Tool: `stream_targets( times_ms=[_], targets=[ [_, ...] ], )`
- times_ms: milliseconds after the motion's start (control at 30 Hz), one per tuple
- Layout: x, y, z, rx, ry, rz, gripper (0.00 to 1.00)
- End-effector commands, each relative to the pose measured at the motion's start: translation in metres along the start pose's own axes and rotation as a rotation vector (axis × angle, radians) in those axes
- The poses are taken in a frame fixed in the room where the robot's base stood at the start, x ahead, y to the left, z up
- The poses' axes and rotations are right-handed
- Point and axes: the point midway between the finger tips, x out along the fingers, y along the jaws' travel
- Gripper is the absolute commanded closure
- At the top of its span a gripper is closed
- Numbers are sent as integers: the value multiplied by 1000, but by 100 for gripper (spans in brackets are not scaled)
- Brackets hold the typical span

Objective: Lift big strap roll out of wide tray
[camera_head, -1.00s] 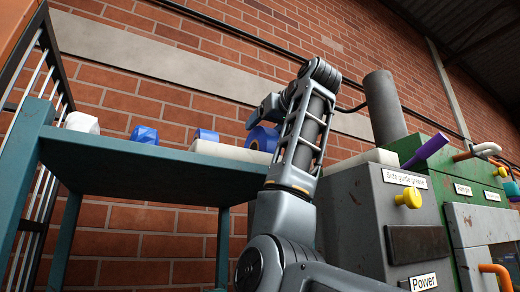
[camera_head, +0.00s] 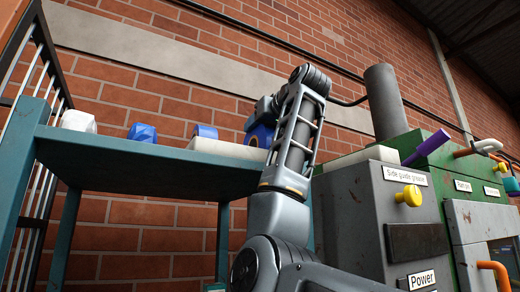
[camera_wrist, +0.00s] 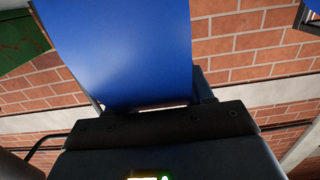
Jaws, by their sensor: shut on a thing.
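In the wrist view the roll (camera_wrist: 125,50) fills the upper middle as a broad blue surface. My gripper (camera_wrist: 150,108) is shut on it. The wide tray appears to be the cream one (camera_head: 228,149) on the teal table, with its wall in front of the roll's lower part. I cannot tell whether the roll's underside touches the tray.
A white object (camera_head: 78,121), a blue object (camera_head: 142,132) and another blue one (camera_head: 205,131) stand left of the roll on the teal table (camera_head: 130,150). A grey cabinet (camera_head: 355,215) with a yellow knob (camera_head: 408,195) stands close right of my arm. A brick wall is behind.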

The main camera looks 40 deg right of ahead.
Motion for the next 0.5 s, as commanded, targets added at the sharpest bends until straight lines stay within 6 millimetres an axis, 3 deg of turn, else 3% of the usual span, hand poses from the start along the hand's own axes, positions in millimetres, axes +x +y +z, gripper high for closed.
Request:
stream_targets(
  times_ms=[300,500],
  targets=[
    [0,0,0,0,0,0,100],
    [0,0,0,0,0,0,100]
  ],
)
